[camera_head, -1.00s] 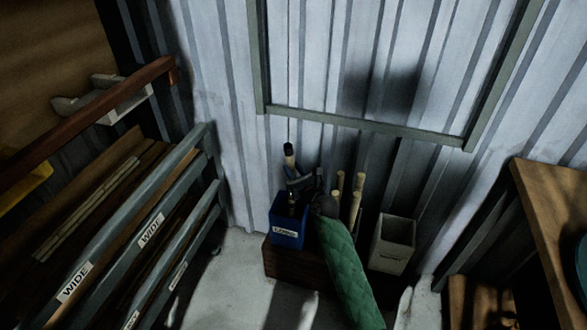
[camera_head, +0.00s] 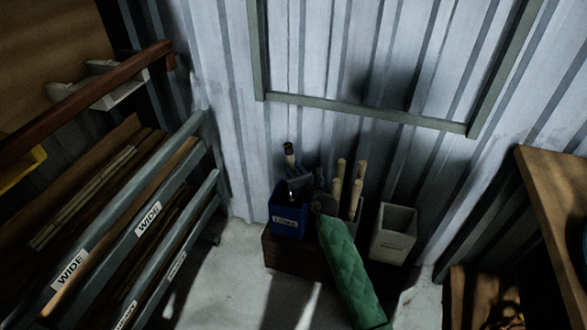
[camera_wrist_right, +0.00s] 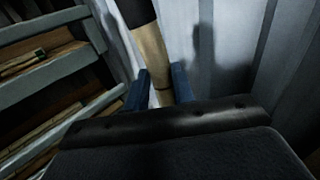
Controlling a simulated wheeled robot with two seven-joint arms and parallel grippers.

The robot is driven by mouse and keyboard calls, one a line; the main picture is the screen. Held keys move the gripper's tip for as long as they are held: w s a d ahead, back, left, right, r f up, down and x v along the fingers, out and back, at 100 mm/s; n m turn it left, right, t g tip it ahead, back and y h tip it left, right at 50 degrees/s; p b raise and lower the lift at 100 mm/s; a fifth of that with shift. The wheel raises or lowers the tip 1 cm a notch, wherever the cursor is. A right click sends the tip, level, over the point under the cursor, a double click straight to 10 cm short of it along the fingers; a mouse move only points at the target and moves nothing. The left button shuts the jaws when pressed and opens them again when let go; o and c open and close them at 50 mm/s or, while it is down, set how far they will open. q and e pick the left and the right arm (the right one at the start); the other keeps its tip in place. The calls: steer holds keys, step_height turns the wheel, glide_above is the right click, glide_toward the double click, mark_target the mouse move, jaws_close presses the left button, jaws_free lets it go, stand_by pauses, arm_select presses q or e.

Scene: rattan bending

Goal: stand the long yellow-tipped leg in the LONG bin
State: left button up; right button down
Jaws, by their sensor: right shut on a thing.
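My right gripper (camera_head: 296,184) is shut on a slim tan leg (camera_head: 290,162) with a dark upper end and holds it upright. The blue bin (camera_head: 287,225), whose label seems to read LONG, is directly below the gripper, and the leg's lower part goes down at its mouth. The leg's lower end is hidden, so its depth in the bin and any yellow tip cannot be told. In the right wrist view the leg (camera_wrist_right: 152,60) stands between the blue fingers (camera_wrist_right: 162,78). My left gripper is not in view.
Several tan poles (camera_head: 357,190) stand right of my gripper, their lower parts hidden by my green-covered right arm. A pale bin (camera_head: 393,235) is farther right. A brown base (camera_head: 285,255) is under the blue bin. A WIDE-labelled rack (camera_head: 150,225) stands left, a wooden table (camera_head: 550,200) right.

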steer(key=c, duration=1.1)
jaws_free()
steer(key=v, duration=0.7)
steer(key=shift+s+d, duration=0.2)
steer(key=shift+s, duration=0.15)
